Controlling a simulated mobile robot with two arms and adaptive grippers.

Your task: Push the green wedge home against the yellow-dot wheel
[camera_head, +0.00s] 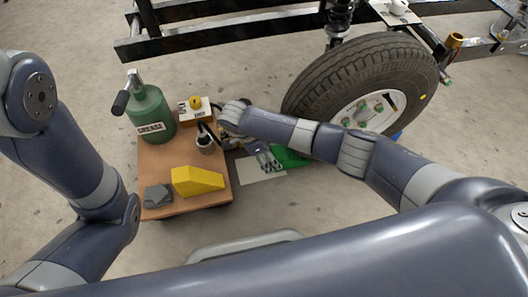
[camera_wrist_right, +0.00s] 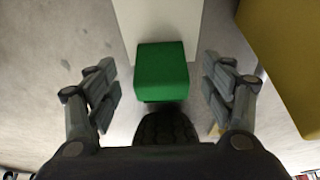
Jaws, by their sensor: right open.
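The green wedge (camera_head: 290,157) lies on the floor by the tyre in the head view, partly hidden by my right arm. In the right wrist view the green wedge (camera_wrist_right: 162,72) sits between the spread fingers of my right gripper (camera_wrist_right: 160,78), with space on both sides. My right gripper (camera_head: 263,158) is open, low near the wedge in the head view. My left gripper is out of view.
A low wooden-topped stand (camera_head: 157,205) holds a green grease can (camera_head: 150,113), a yellow wedge (camera_head: 197,181), a grey block (camera_head: 158,195) and small items. A pale sheet (camera_head: 258,177) lies beside it. A black frame (camera_head: 225,37) spans the back. Floor is clear at left.

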